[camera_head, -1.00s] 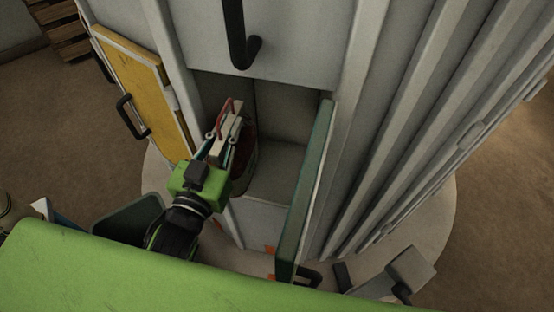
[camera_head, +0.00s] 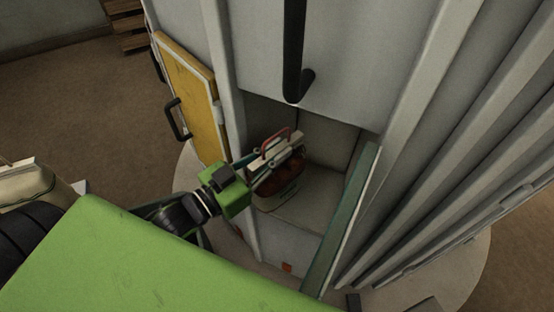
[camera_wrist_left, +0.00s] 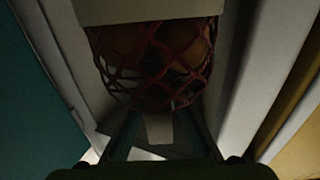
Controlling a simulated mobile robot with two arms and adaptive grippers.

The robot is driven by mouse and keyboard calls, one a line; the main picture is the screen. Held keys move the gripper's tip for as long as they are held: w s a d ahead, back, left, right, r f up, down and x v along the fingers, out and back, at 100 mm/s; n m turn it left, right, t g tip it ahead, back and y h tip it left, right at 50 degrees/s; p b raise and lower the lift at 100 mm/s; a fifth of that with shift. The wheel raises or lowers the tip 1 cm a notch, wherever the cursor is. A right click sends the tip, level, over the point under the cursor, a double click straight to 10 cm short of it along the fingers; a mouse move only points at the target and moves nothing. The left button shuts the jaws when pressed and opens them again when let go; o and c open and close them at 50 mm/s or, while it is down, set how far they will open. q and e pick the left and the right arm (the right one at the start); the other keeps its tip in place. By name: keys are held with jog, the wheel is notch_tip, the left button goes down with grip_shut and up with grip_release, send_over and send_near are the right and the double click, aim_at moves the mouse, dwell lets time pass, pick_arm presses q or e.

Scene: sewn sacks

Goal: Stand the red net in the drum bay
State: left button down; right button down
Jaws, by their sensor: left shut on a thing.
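The red net (camera_head: 286,188) is a dark red mesh bag with contents inside and a red loop handle on top. My left gripper (camera_head: 282,156) is shut on its top and holds it upright or nearly so inside the open drum bay (camera_head: 312,212), toward the left side. The gripper partly hides the net. I cannot tell whether its base touches the bay floor. My right gripper is not in view.
An open teal door (camera_head: 342,222) edges the bay on the right. A yellow door (camera_head: 190,100) with a black handle is on the left. A black hooked handle (camera_head: 296,60) hangs above the bay. The right part of the bay floor is clear.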

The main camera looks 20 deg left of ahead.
aim_at(302, 142)
pick_arm(q)
jog(key=w+d, duration=0.1)
jog(key=w+d+f, duration=0.1)
jog(key=w, duration=0.1)
jog(key=w+d+p, duration=0.1)
jog(key=shift+w+f, duration=0.3)
jog(key=shift+w, duration=0.1)
jog(key=w+d+f, duration=0.3)
jog(key=w+f, duration=0.1)
jog(key=f, duration=0.5)
jog(key=shift+w+f, duration=0.2)
jog(key=shift+f, duration=0.05)
jog(key=shift+d+f, duration=0.1)
jog(key=c, duration=2)
grip_release()
jog(key=shift+s+f, duration=0.1)
jog(key=shift+f, duration=0.15)
jog(key=shift+r, duration=0.1)
